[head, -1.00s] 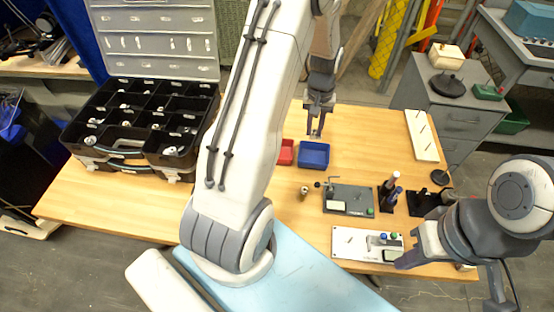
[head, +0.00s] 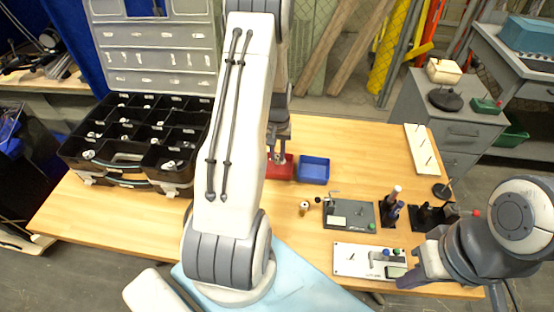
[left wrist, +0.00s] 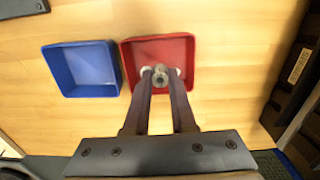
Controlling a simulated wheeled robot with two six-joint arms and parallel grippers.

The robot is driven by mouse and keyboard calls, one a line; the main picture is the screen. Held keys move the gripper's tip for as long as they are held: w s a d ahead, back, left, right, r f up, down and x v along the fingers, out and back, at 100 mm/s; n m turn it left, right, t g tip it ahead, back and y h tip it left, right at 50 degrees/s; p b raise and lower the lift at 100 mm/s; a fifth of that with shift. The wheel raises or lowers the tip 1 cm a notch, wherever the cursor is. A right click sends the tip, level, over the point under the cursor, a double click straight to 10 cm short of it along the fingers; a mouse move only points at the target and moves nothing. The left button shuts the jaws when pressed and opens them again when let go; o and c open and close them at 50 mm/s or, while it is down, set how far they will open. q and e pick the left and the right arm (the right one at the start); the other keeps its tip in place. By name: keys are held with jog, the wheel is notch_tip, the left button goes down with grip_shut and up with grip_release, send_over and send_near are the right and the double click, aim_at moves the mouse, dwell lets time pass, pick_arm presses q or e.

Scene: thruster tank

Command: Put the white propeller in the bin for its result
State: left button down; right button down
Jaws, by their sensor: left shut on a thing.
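My left gripper (head: 277,158) is over the red bin (head: 288,172) in the head view, partly hidden by my own arm. In the left wrist view its fingers (left wrist: 160,82) are shut on a small whitish propeller (left wrist: 160,76) with a grey hub. The propeller appears over the near part of the red bin (left wrist: 178,46); its height above the bin floor is hard to tell. The blue bin (head: 313,169) stands beside the red one and looks empty in the left wrist view (left wrist: 83,68). My right arm shows at lower right, but its fingertips cannot be made out.
A black compartment case (head: 130,140) with small parts stands at the left of the table. Bare wood lies behind the bins.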

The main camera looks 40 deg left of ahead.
pick_arm(q)
notch_tip(320, 180, down, 4)
jog(key=shift+r+p, duration=0.25)
jog(key=shift+p, duration=0.1)
jog(key=shift+f, duration=0.15)
jog(key=shift+f, duration=0.2)
jog(key=c, duration=0.7)
grip_release()
jog(key=shift+c, duration=0.2)
jog(key=shift+r, duration=0.1)
jog(key=shift+r, duration=0.25)
notch_tip(320, 180, up, 12)
jog(key=b, duration=0.1)
